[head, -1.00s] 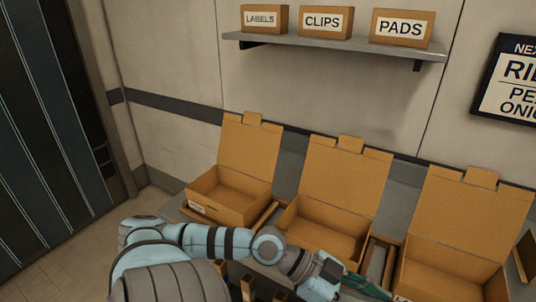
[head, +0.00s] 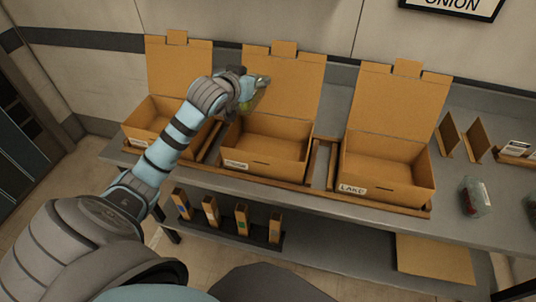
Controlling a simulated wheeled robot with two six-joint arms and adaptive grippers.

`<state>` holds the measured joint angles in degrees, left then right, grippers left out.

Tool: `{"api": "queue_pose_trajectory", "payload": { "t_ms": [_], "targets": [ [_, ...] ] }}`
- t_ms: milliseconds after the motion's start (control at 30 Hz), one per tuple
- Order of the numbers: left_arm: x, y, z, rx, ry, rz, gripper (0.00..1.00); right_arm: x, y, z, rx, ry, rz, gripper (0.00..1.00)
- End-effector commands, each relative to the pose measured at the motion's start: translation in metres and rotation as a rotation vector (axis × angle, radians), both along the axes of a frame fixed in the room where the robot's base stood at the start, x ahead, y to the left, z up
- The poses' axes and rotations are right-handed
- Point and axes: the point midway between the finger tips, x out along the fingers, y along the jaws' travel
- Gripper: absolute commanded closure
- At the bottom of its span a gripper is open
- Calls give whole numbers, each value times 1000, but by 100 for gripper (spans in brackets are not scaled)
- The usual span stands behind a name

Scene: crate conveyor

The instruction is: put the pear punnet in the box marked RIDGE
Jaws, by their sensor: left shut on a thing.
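My left gripper (head: 256,92) is shut on a small clear punnet (head: 258,102) with yellow-green contents. The punnet is mostly hidden by the gripper, so I cannot make out the fruit. They are above the back part of the open middle box (head: 262,165), in front of its raised lid. This box's front label is too small to read surely. The open right box (head: 385,187) is marked LAKE. The open left box (head: 150,140) has a label I cannot read, and my arm partly covers the box. My right gripper is not in view.
The boxes stand on a grey bench (head: 330,215) with wooden rails around them. A clear punnet with dark red contents (head: 476,197) lies at the right. Cardboard dividers (head: 460,138) stand behind it. Several narrow upright holders (head: 225,215) stand on the lower shelf. A framed sign (head: 452,6) is cut off above.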

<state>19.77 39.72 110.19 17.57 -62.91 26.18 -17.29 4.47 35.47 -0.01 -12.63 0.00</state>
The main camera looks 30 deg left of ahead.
Motion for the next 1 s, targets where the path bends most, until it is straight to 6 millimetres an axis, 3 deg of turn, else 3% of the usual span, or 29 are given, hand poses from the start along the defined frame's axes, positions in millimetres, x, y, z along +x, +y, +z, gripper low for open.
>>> {"api": "queue_pose_trajectory", "payload": {
  "t_ms": [67,167,500,833,1000],
  "targets": [
    [5,11,10,-2,-3,72,79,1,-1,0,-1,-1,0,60],
    [5,18,-1,0,6,114,79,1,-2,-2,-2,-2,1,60],
    [4,18,-123,2,7,113,79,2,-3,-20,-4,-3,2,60],
    [4,18,-181,3,5,112,79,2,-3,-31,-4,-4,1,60],
    [4,18,-188,4,2,110,79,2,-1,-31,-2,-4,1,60]
  ]
}}
